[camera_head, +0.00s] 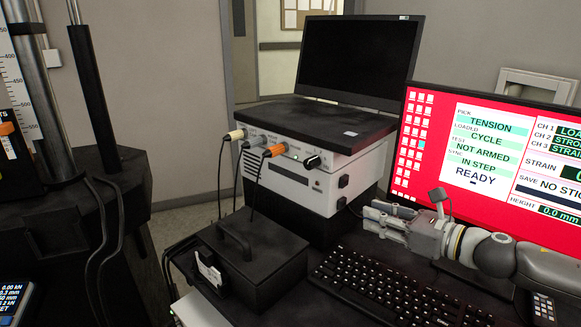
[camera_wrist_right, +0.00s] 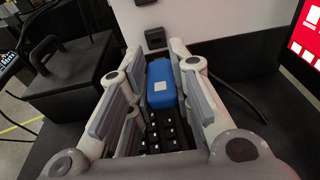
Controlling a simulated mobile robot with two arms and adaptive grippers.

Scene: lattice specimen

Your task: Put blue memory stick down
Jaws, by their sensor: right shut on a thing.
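My right gripper (camera_head: 374,219) reaches in from the right, above the back of the keyboard and in front of the red monitor. In the wrist view the right gripper (camera_wrist_right: 158,62) is shut on the blue memory stick (camera_wrist_right: 161,88), a small blue block with a pale square mark. The stick sits between the finger pads, above the dark keys. In the head view the fingers hide the stick. My left gripper is not in view.
A black keyboard (camera_head: 385,287) lies below the gripper. A white controller box (camera_head: 335,183) with plugged cables stands behind, with a dark laptop (camera_head: 360,58) on top. The red monitor (camera_head: 425,180) reads "NO STICK".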

